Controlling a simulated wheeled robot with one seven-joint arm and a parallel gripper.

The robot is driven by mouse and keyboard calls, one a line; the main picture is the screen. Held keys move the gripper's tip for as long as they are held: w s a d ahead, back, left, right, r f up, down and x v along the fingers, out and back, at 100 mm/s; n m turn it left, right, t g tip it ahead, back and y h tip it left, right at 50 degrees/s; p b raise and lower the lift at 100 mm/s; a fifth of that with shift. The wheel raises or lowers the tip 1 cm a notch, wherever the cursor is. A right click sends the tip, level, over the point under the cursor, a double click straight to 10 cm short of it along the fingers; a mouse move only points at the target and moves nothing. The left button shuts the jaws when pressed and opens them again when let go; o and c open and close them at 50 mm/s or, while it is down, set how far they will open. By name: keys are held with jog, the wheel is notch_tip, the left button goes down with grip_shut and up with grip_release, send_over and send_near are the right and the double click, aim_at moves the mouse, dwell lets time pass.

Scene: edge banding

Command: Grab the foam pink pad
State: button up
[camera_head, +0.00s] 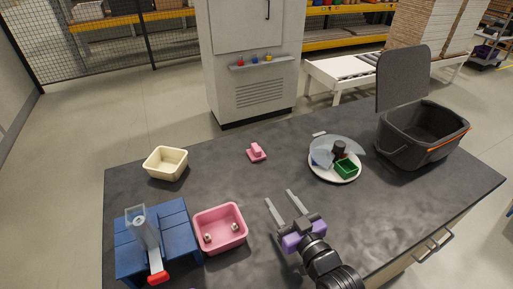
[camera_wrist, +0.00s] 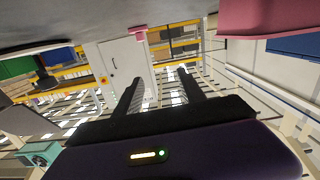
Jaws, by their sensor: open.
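The foam pink pad (camera_head: 256,152) is a small pink block with a raised grip on top. It lies on the dark table near its far edge, left of the plate. My gripper (camera_head: 279,197) is open and empty over the table, nearer than the pad and slightly to its right, clearly apart from it. In the wrist view, which looks upside down, the two fingers (camera_wrist: 160,75) stand spread with nothing between them. A small pink shape at the top there, likely the pad (camera_wrist: 138,30), sits at the table's edge.
A pink bin (camera_head: 220,247) with small items stands left of my gripper, beside a blue stand (camera_head: 125,250). A cream bin (camera_head: 151,165) is at far left. A white plate (camera_head: 322,174) with several items and a black lidded bin (camera_head: 402,150) are right. Table around the pad is clear.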

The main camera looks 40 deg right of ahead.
jog(key=g+p, duration=0.2)
send_near(259, 151)
jog(key=shift+m+g+y, duration=0.4)
jog(key=shift+g, duration=0.5)
jog(key=w, duration=0.1)
jog(key=w+d+p, duration=0.1)
jog(key=w, duration=0.2)
jog(key=shift+d, duration=0.4)
jog(key=shift+p+x, duration=0.35)
jog(key=shift+x, duration=2.9)
jog(key=shift+a, duration=0.15)
grip_shut()
